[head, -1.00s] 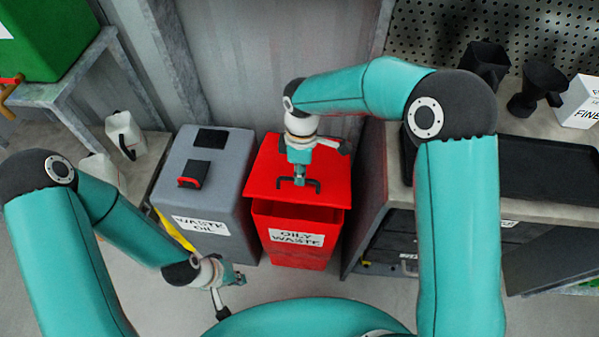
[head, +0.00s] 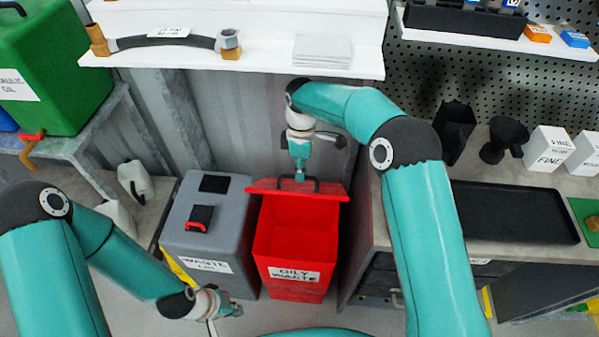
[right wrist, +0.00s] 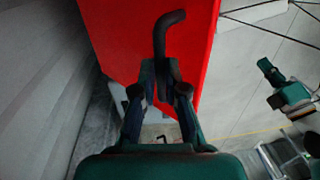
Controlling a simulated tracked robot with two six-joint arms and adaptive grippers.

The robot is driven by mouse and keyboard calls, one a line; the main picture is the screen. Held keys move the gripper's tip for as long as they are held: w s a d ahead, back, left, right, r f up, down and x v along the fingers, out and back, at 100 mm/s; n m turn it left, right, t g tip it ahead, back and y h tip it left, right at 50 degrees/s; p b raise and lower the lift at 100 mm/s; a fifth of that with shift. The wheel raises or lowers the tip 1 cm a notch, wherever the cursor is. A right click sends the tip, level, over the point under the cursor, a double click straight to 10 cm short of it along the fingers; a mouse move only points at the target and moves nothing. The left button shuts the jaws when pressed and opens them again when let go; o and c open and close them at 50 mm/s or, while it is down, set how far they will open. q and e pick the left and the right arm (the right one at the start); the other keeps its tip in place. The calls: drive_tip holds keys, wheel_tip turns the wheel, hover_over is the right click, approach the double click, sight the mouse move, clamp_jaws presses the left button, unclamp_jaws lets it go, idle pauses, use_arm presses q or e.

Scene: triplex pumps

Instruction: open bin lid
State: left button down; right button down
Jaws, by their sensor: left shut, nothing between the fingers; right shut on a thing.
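The red oily waste bin (head: 296,284) stands on the floor with its inside showing. Its red lid (head: 330,190) is raised and tilted up at the back; it also fills the upper middle of the right wrist view (right wrist: 120,40). My right gripper (head: 299,176) is shut on the lid's dark handle (head: 316,182). In the right wrist view the handle (right wrist: 163,32) runs up from between the fingertips of the right gripper (right wrist: 163,75). My left gripper (head: 232,310) is shut and empty, low and left of the bin, apart from it.
The grey waste oil bin (head: 240,215) stands directly left of the red bin. A workbench with a black tray (head: 515,215) is close on the right. A white shelf (head: 270,60) juts out above and behind the lid. Bare floor lies in front.

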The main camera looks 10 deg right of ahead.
drive_tip(key=c, duration=1.5)
unclamp_jaws()
drive_tip(key=shift+w+d+f, duration=0.2)
drive_tip(key=shift+f, duration=0.25)
drive_tip(key=shift+c, duration=0.2)
drive_tip(key=o, duration=0.3)
drive_tip(key=shift+w+f, duration=0.25)
drive_tip(key=shift+w, duration=0.15)
drive_tip(key=shift+o, duration=0.2)
drive_tip(key=shift+s+r, duration=0.2)
drive_tip(key=shift+r, duration=0.05)
use_arm(q)
drive_tip(key=shift+w+f, duration=0.2)
drive_tip(key=shift+w, duration=0.05)
drive_tip(key=shift+f, duration=0.1)
use_arm(e)
drive_tip(key=shift+a+f, duration=0.1)
drive_tip(key=shift+f, duration=0.05)
